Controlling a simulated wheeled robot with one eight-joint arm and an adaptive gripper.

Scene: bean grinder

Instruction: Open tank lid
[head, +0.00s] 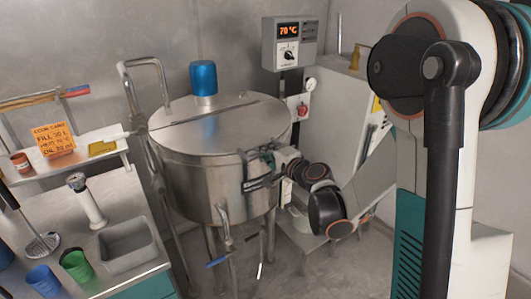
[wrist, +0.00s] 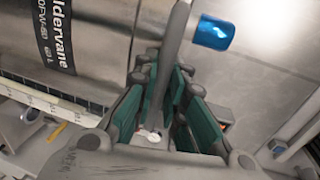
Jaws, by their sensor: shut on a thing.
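The steel tank (head: 205,185) stands in the middle of the head view, and its body with a dark label shows in the wrist view (wrist: 85,50). Its round lid (head: 200,130) lies flat on top, with a straight dark seam and a blue cylinder (head: 203,78); the blue cylinder also shows in the wrist view (wrist: 212,32). My gripper (head: 262,167) is at the tank's front right rim. In the wrist view, my gripper (wrist: 165,85) is shut with its green pads around a grey bar-like handle (wrist: 178,35). The handle's grasped part is partly hidden.
A control box (head: 289,43) reading 70 °C hangs behind the tank. A bent pipe (head: 148,65) rises at the tank's left. The left counter holds a sink (head: 128,245), a blue cup (head: 43,280) and a green cup (head: 76,264). Floor shows below the tank.

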